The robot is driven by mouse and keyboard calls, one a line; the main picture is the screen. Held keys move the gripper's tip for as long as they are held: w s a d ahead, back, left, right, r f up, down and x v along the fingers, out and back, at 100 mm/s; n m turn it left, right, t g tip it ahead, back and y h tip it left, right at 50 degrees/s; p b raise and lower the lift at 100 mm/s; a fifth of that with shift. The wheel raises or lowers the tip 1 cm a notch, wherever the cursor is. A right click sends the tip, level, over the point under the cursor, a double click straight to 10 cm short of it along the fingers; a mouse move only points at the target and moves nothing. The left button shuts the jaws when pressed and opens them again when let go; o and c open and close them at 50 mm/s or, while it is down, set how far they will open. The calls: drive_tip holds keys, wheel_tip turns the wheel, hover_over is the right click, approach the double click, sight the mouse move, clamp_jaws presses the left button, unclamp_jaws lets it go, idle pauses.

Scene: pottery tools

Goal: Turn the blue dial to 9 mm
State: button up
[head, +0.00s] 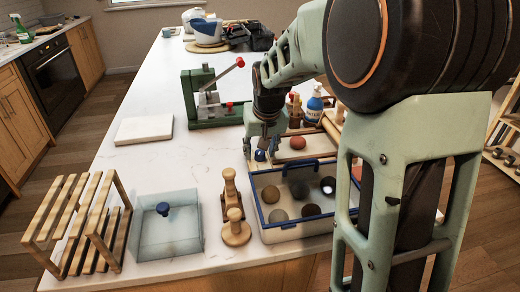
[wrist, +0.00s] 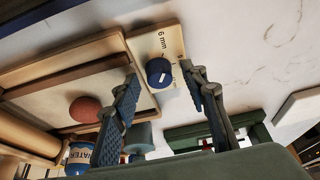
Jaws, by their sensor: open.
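The blue dial (wrist: 159,72) is a round knob with a short white mark, set on the end of a pale wooden board (wrist: 150,42). A "6 mm" label is readable beside it; no 9 mm label is legible, and I cannot tell which value the white mark points to. My gripper (wrist: 161,76) is open, with one finger on each side of the dial and visible gaps between. In the head view the dial (head: 260,156) shows small and blue beneath my gripper (head: 262,150).
A red clay ball (wrist: 85,109) lies on the wooden-framed board beside the dial. A blue-rimmed bin (head: 292,232) of several balls stands in front. A green press (head: 205,97) is behind left, near a white slab (head: 144,130).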

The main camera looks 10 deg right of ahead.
drive_tip(key=shift+c, duration=0.5)
clamp_jaws()
drive_tip(key=shift+m, duration=0.3)
drive_tip(key=shift+a+m+h+b, duration=0.15)
drive_tip(key=shift+m+h+b, duration=0.4)
drive_tip(key=shift+m, duration=0.25)
drive_tip(key=m+h+b, duration=0.1)
drive_tip(key=m, duration=0.2)
drive_tip(key=shift+w+a+m, duration=0.1)
drive_tip(key=shift+m, duration=0.2)
drive_tip(key=m+g+h, duration=0.1)
drive_tip(key=m, duration=0.2)
drive_tip(key=m+g+h, duration=0.1)
drive_tip(key=m, duration=0.2)
drive_tip(key=shift+b, duration=0.4)
